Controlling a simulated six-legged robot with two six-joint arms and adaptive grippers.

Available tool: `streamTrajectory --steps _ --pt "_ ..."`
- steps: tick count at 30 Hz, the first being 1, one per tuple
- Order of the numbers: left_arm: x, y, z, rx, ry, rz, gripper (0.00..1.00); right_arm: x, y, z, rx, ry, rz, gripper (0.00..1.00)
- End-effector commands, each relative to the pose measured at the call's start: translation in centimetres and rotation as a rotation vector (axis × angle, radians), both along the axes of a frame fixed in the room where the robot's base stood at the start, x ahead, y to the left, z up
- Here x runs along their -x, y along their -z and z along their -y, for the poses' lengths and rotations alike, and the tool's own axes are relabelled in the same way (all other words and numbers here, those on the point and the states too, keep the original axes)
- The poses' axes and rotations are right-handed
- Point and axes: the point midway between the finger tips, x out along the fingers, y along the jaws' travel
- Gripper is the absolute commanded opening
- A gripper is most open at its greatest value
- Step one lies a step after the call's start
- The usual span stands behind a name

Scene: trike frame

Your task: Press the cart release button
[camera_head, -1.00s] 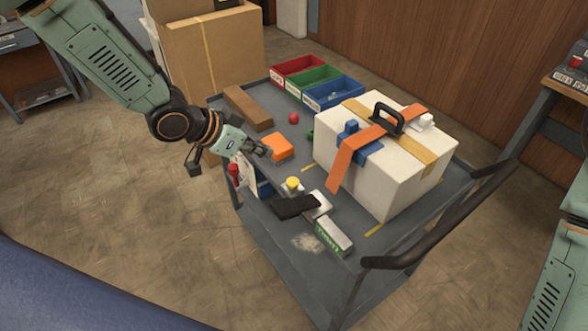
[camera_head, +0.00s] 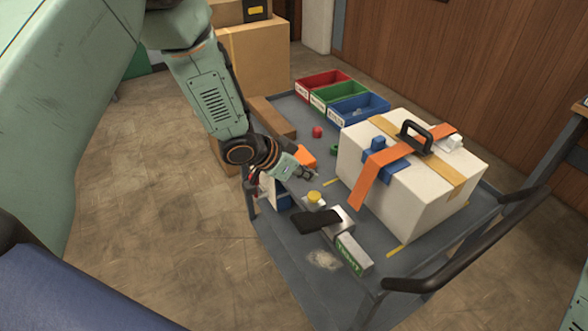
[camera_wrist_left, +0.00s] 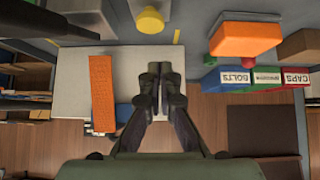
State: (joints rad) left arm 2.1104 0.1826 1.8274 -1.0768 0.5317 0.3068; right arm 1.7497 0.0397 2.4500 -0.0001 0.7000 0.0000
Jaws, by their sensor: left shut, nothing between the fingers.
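A yellow round button (camera_head: 315,197) sits on a grey fixture on the cart top, beside a black pad (camera_head: 306,222). The button also shows at the top of the left wrist view (camera_wrist_left: 150,20). My left gripper (camera_head: 313,175) is shut and empty, just behind and above the button in the head view, seemingly apart from it. Its closed fingertips (camera_wrist_left: 160,72) show in the left wrist view, below the button in the picture. The grey cart (camera_head: 270,262) carries these things. My right gripper is out of view.
A white box (camera_head: 430,215) with an orange strap and black handle stands right of the button. Red, green and blue bins (camera_head: 360,107) line the back. An orange block (camera_head: 305,157) is close behind the gripper. A black handlebar (camera_head: 470,255) crosses the front right.

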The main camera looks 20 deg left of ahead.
Motion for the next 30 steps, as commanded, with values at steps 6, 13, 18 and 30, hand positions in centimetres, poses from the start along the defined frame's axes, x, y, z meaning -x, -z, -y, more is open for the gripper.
streamTrajectory --steps 6,13,18,30 --pt "-0.2 3.2 0.3 0.002 0.0 -0.003 0.0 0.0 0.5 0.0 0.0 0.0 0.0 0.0" --pt "-0.2 4.4 0.3 0.002 0.0 0.0 0.0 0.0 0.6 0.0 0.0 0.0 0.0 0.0" --pt "-0.2 4.4 0.3 0.001 0.0 0.001 0.0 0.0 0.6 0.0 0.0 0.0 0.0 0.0" --pt "-0.1 6.9 0.3 -0.002 0.001 -0.002 0.0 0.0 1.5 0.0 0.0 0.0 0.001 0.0"
